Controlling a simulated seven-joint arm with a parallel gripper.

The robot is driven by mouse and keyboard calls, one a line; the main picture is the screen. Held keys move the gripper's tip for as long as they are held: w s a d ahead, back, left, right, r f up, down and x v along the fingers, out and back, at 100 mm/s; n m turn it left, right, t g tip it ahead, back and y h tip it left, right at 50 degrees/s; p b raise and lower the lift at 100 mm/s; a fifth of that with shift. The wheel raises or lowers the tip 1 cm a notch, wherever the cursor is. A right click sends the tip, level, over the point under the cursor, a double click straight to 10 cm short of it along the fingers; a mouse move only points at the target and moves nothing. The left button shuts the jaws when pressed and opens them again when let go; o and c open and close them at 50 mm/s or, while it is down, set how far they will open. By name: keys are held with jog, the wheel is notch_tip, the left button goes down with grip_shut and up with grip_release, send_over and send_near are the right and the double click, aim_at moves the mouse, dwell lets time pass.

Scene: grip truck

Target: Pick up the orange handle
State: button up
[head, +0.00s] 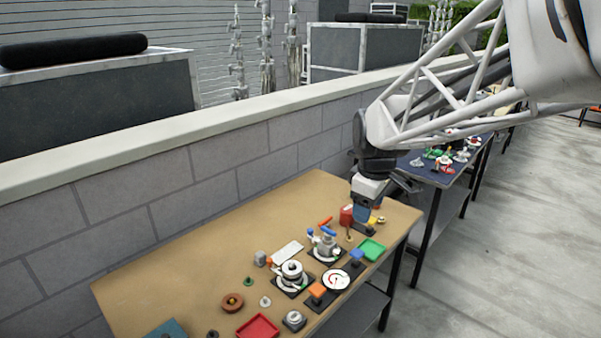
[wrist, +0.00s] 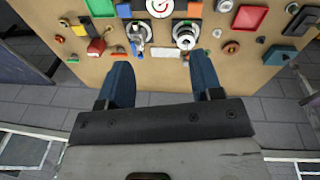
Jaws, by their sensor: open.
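An orange-red bar-shaped handle (head: 326,221) lies near the far side of the tan table, beside a blue handle (head: 328,230) on a grey valve. In the wrist view the orange-red handle (wrist: 119,53) shows just beyond the left fingertip. An orange square block (head: 317,288) sits on a dark base near the table's front edge; it also shows at the top of the wrist view (wrist: 195,9). I cannot tell which of these the task means. My gripper (head: 362,214) is open and empty, above the right part of the table. Its blue fingers (wrist: 161,62) point toward the table.
The table (head: 190,262) also holds a red block (head: 346,215), green tray (head: 372,249), white gauge (head: 336,279), another valve (head: 292,272), red tray (head: 258,327) and white card (head: 287,253). A block wall runs behind it. Its far left is clear.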

jog(key=w+a+f+n, duration=0.1)
jog(key=w+f+n, duration=0.3)
jog(key=w, duration=0.5)
jog(key=w+a+f+n, duration=0.1)
jog(key=w+f+n, duration=0.3)
jog(key=w, duration=0.6)
jog(key=n+g, duration=0.2)
jog(key=n, duration=0.6)
send_over(325, 220)
jog(key=s, duration=0.1)
notch_tip(325, 220, down, 15)
jog(key=shift+s+r, duration=0.1)
jog(key=shift+s, duration=0.05)
jog(key=shift+w+a+f+n, duration=0.15)
jog(key=shift+w+f+n, duration=0.15)
jog(key=shift+w+f, duration=0.25)
jog(key=shift+s+f, duration=0.1)
jog(key=shift+f, duration=0.05)
jog(key=shift+f, duration=1.2)
jog(key=shift+f, duration=0.1)
jog(key=shift+f, duration=2.55)
jog(key=shift+c, duration=0.2)
